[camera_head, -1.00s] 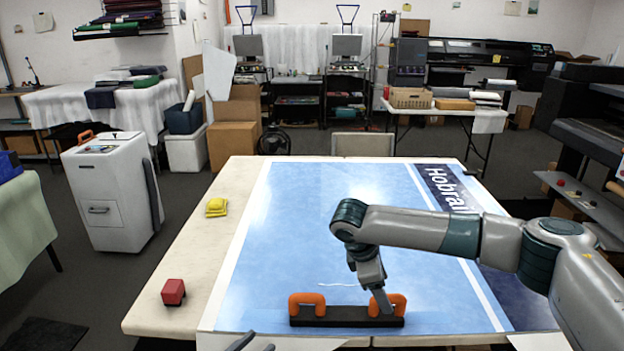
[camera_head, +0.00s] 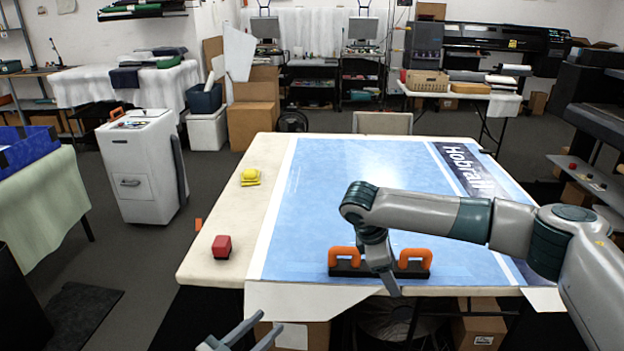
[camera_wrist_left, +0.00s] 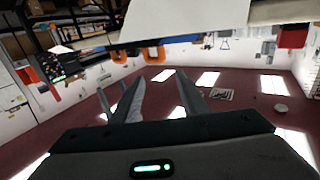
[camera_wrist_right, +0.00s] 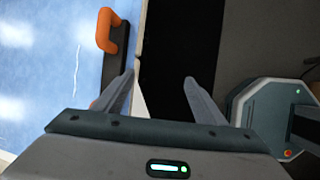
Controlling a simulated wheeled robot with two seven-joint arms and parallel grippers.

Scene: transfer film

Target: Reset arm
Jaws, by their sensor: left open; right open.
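A black bar with two orange handles (camera_head: 345,255) lies on the blue film (camera_head: 330,180) near the table's front edge. My right gripper (camera_head: 393,290) is open and empty, pointing down at the near side of the bar. In the right wrist view its spread fingers (camera_wrist_right: 160,78) have nothing between them, and an orange handle (camera_wrist_right: 105,32) shows apart from them, at upper left. My left gripper (camera_head: 245,332) is open and empty, low at the bottom edge of the head view, in front of the table. Its spread fingers (camera_wrist_left: 163,88) also show in the left wrist view.
A red block (camera_head: 221,247) and a yellow item (camera_head: 249,177) stand on the left strip of the white table (camera_head: 222,215). A white wheeled cabinet (camera_head: 145,170) stands left of the table. Cardboard boxes (camera_head: 478,322) are under it. Open floor lies between table and cabinet.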

